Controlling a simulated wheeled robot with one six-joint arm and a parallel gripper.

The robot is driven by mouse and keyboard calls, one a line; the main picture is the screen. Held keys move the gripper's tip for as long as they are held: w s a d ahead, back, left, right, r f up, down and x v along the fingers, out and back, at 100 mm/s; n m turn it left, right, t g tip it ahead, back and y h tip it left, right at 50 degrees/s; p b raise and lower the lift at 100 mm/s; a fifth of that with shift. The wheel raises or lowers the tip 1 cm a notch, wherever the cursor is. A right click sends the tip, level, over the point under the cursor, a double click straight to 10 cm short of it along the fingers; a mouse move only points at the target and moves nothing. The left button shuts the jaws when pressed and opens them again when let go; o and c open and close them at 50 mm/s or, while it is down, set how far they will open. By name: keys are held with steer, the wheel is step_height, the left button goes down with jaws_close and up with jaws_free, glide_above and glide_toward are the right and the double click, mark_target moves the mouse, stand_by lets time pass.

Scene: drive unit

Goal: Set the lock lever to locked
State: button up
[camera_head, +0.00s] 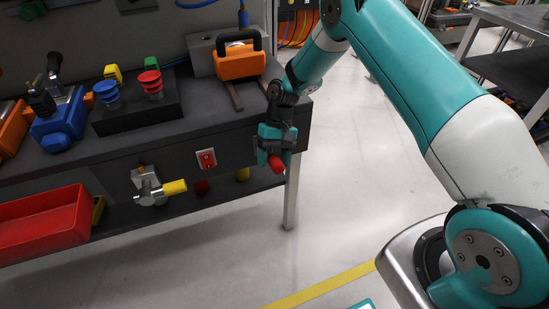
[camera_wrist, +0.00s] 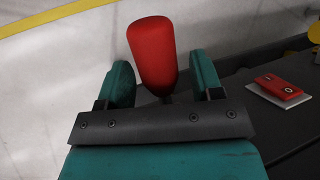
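A red rounded grip (camera_head: 277,164), which looks like the handle of the lock lever, sticks out at the right end of the bench's front. In the wrist view, the red grip (camera_wrist: 152,55) stands between the fingers and narrows to a dark stem. My gripper (camera_head: 270,157) is at this handle, with one teal finger on each side. In the wrist view my gripper (camera_wrist: 160,82) looks open around the grip, with a gap on the right and the left finger very close. The lever's base and any lock marking are hidden behind my gripper.
A red rocker switch (camera_head: 206,158) and a yellow-handled lever (camera_head: 174,187) are on the bench front to the left. An orange block with a black handle (camera_head: 240,62) stands above on the bench top. A red bin (camera_head: 45,220) is lower left.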

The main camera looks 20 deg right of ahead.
mark_target(274, 156)
step_height(274, 156, up, 20)
steer(key=p, duration=0.2)
steer(key=shift+c, duration=0.4)
